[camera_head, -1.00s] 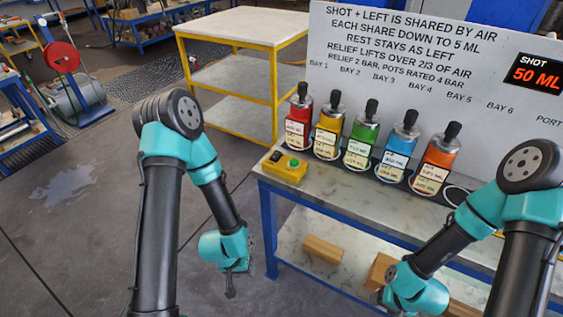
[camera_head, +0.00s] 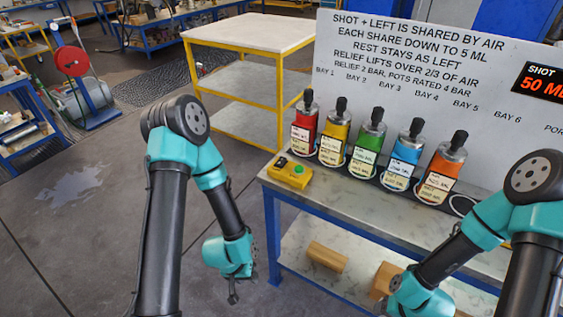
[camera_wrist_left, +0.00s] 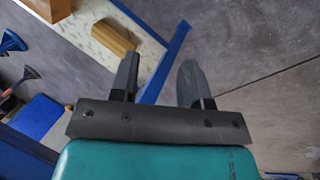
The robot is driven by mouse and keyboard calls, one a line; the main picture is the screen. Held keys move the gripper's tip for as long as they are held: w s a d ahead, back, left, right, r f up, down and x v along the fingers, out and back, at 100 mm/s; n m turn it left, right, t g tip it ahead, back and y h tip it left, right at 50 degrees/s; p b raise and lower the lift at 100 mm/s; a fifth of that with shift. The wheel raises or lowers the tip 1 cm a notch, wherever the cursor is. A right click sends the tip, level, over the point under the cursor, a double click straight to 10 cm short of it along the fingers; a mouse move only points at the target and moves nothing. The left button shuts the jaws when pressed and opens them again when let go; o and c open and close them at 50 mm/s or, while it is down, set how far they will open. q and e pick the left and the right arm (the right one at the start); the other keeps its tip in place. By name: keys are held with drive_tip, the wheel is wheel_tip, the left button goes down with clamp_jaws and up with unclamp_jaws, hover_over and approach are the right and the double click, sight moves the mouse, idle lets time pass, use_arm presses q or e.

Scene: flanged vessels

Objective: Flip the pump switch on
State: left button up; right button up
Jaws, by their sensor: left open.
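The pump switch is on a yellow control box (camera_head: 289,172) at the left front corner of the workbench. The box has a dark rocker switch (camera_head: 281,162) and a green button (camera_head: 298,170); which way the rocker is set is too small to tell. My left gripper (camera_head: 234,296) hangs below bench-top height, left of the bench and clear of the box. In the left wrist view its two fingers (camera_wrist_left: 158,80) are apart with nothing between them. My right arm shows at the lower right, but its gripper is out of frame.
Several coloured flanged vessels (camera_head: 370,140) stand in a row along the bench top (camera_head: 330,203). Wooden blocks (camera_head: 326,256) lie on the lower shelf. A sign board (camera_head: 440,70) stands behind. A yellow-framed cart (camera_head: 250,85) is further back. The floor left of the bench is clear.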

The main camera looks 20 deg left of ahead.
use_arm(q)
clamp_jaws()
idle(0.4)
idle(1.4)
